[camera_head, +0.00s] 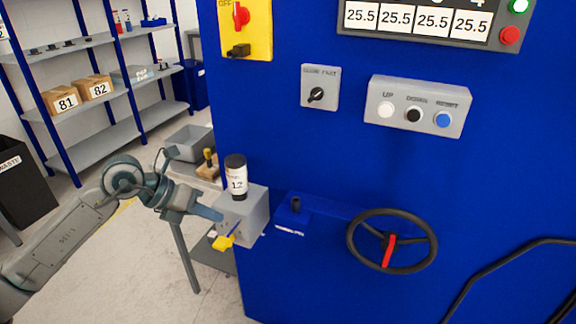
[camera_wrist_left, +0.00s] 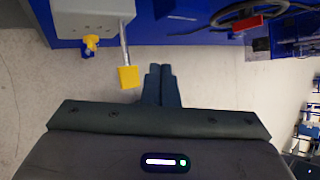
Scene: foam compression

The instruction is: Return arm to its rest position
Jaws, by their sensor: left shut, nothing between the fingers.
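My left arm comes in from the left in the head view, and its gripper (camera_head: 207,212) is shut with nothing in it. The fingertips are close to the grey box (camera_head: 252,213) on the blue machine's side; I cannot tell from this view whether they touch it. In the left wrist view the shut fingers (camera_wrist_left: 162,84) point toward the machine over bare floor, to the right of a lever with a yellow end (camera_wrist_left: 128,77), apart from it. My right gripper is not in view.
The blue machine (camera_head: 300,150) fills the middle and right, with a black handwheel (camera_head: 392,212) and a button panel (camera_head: 418,106). A labelled bottle (camera_head: 236,178) stands on the grey box. Shelves (camera_head: 90,92) and a dark waste bin (camera_head: 22,185) stand at left. Open floor (camera_head: 130,260) lies below the arm.

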